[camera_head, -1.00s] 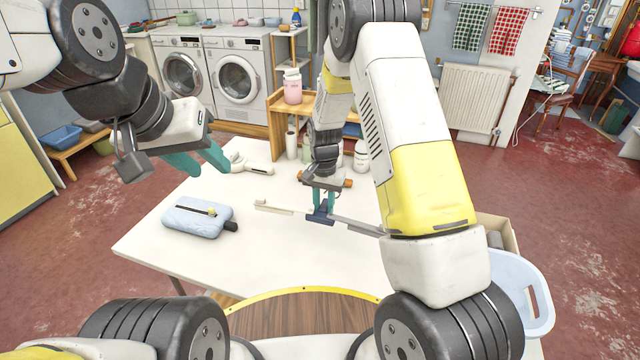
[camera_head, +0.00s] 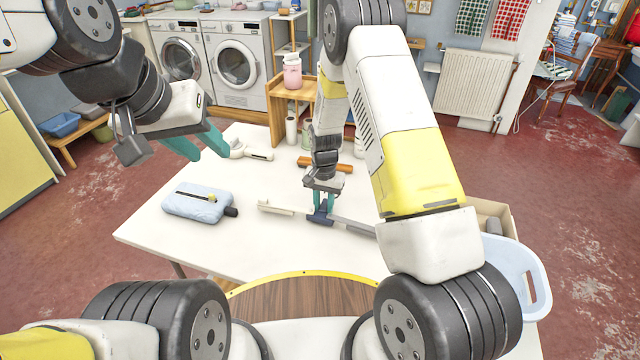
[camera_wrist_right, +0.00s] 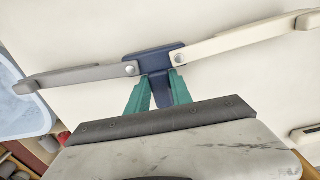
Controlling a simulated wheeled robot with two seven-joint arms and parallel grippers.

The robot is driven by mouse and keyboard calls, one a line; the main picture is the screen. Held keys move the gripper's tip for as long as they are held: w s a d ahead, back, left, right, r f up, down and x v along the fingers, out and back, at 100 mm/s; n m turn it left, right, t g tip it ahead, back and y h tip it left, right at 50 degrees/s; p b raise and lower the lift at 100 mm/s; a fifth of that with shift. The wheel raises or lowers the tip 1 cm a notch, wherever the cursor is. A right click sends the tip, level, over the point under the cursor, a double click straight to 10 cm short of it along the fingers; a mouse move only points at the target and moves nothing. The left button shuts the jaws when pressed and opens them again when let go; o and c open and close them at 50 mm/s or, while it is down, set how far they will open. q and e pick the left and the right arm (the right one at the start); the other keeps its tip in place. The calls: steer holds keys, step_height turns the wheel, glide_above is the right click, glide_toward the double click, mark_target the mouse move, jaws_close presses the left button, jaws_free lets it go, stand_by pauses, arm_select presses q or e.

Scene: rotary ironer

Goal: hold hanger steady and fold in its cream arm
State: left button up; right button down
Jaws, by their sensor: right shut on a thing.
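The hanger lies above the white table, with a dark blue hub (camera_wrist_right: 155,60), a cream arm (camera_head: 278,208) and a grey arm (camera_head: 352,225). In the head view the cream arm points left and the grey arm right; both are spread out. The cream arm (camera_wrist_right: 245,37) is on the right in the wrist view, joined by a round pivot. My right gripper (camera_head: 322,206) is shut on the hub's blue tab. My left gripper (camera_head: 206,147) is open and empty, over the table's left back part, apart from the hanger.
A pale blue pouch (camera_head: 195,203) with a dark strap lies on the white table (camera_head: 190,258) at the left. A white handled item (camera_head: 250,152) and an orange bar (camera_head: 327,163) lie further back. A pale blue basket (camera_head: 535,285) is at the right. The front middle is clear.

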steer(key=shift+f, duration=0.4)
steer(key=shift+f, duration=0.15)
steer(key=c, duration=1.3)
jaws_free()
steer(key=shift+c, duration=0.2)
steer(key=shift+r, duration=0.3)
jaws_close()
